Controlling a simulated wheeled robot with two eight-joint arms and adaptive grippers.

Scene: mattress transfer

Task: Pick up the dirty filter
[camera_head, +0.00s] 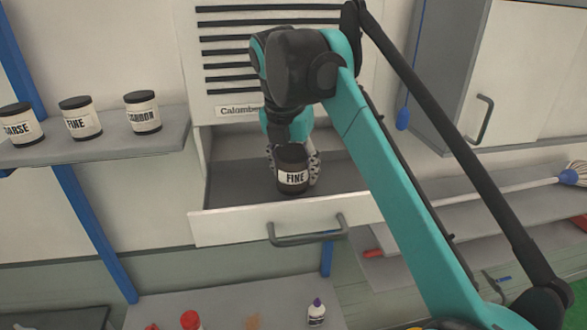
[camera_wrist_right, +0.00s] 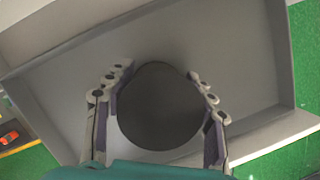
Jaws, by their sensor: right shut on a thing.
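A dark filter jar with a white label reading FINE (camera_head: 292,177) is in the open drawer (camera_head: 240,222) of the white cabinet unit. My right gripper (camera_head: 293,165) is around this jar, with a finger on each side, shut on it. In the right wrist view the jar's round dark top (camera_wrist_right: 160,106) sits between the two fingers (camera_wrist_right: 159,118), over the grey drawer floor. I cannot tell whether the jar touches the drawer floor. My left gripper is not in view.
A shelf (camera_head: 100,143) at the left holds jars labelled COARSE (camera_head: 20,126), FINE (camera_head: 77,123) and CARBON (camera_head: 142,115). The drawer's front handle (camera_head: 306,236) sticks out. A lower surface (camera_head: 270,297) holds a small glue bottle (camera_head: 316,311) and red items.

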